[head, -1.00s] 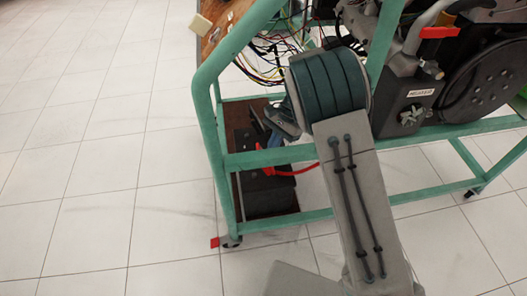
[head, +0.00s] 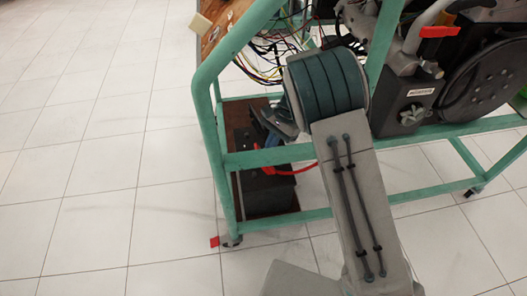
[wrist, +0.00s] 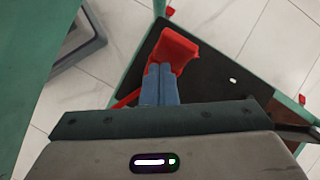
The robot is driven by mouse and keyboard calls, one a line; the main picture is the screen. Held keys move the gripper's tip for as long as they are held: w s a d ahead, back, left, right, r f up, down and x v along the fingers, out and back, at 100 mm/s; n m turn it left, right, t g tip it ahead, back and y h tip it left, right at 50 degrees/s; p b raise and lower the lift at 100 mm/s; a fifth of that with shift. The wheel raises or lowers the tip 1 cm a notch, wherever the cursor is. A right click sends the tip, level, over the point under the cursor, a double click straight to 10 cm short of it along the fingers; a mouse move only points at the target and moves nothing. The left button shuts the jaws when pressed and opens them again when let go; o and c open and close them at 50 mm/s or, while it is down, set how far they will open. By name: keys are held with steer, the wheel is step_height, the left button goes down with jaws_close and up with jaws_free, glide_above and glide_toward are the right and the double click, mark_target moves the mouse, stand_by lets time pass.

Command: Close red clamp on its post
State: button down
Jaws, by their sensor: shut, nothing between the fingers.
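The red clamp (wrist: 177,46) is in the wrist view, just beyond my fingertips and over the black battery (wrist: 212,78). My gripper (wrist: 161,68) has its two blue fingers together with nothing between them. The fingertips overlap the clamp's near end in this view; I cannot tell whether they touch it. The post is not visible, and I cannot tell how the clamp sits on it. In the head view, the battery (head: 268,192) stands low inside the green frame, with a red cable (head: 292,171) running right from it. My gripper (head: 270,137) is partly hidden there by my arm.
The green frame (head: 205,130) surrounds the battery, with a rail (head: 270,156) crossing in front of it. Loose coloured wires (head: 265,60) hang above my gripper. An engine (head: 410,95) is at the right. Open tiled floor (head: 90,170) lies at the left.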

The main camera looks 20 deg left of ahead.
steer(key=shift+s+a+f, duration=0.25)
steer(key=shift+s+a, duration=0.05)
steer(key=shift+a, duration=0.2)
steer(key=shift+s+a+f, duration=0.2)
steer(key=shift+s+a, duration=0.1)
steer(key=shift+a, duration=0.2)
stand_by(1.0)
steer(key=shift+w+d+r, duration=0.1)
steer(key=shift+d, duration=0.05)
steer(key=shift+w+d+r+p, duration=0.35)
steer(key=shift+w+d+p, duration=0.2)
steer(key=shift+d, duration=0.25)
steer(key=shift+w+d+r+p, duration=0.3)
steer(key=shift+w+d+p, duration=0.15)
steer(key=shift+d, duration=0.35)
steer(key=shift+w+d+r+p, duration=0.3)
steer(key=shift+w+d+p, duration=0.1)
steer(key=shift+d, duration=0.25)
steer(key=shift+w+d+r+p, duration=0.25)
steer(key=shift+w+d+p, duration=0.1)
steer(key=shift+d, duration=0.35)
steer(key=shift+w+d+r+p, duration=0.3)
steer(key=shift+w+d, duration=0.1)
steer(key=shift+d, duration=0.25)
